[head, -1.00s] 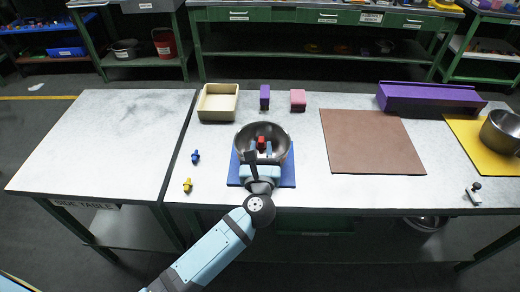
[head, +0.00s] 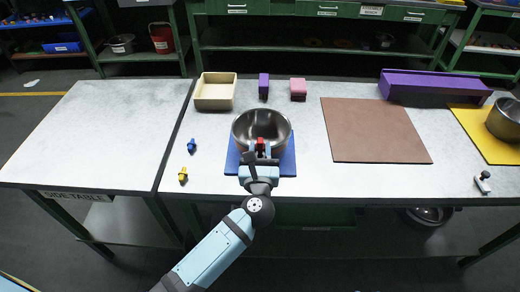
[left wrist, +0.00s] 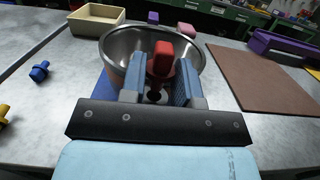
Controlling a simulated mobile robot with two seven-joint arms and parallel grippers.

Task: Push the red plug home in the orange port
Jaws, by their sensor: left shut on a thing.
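The red plug (head: 261,143) is between the fingers of my left gripper (head: 261,152), which is shut on it. In the left wrist view the plug (left wrist: 162,60) stands up between the two blue fingers (left wrist: 155,85), with a dark part below it. The gripper is at the near side of a metal pot (head: 262,125), and the plug shows against the pot's near wall. I cannot tell the gap between them. I make out no orange port in either view. My right gripper is not in view.
The pot stands on a blue mat (head: 232,160). A blue plug (head: 192,146) and a yellow plug (head: 183,175) are to the left. A cream tray (head: 215,103), a purple block (head: 264,86) and a pink block (head: 298,89) are behind. A brown board (head: 375,130) lies to the right.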

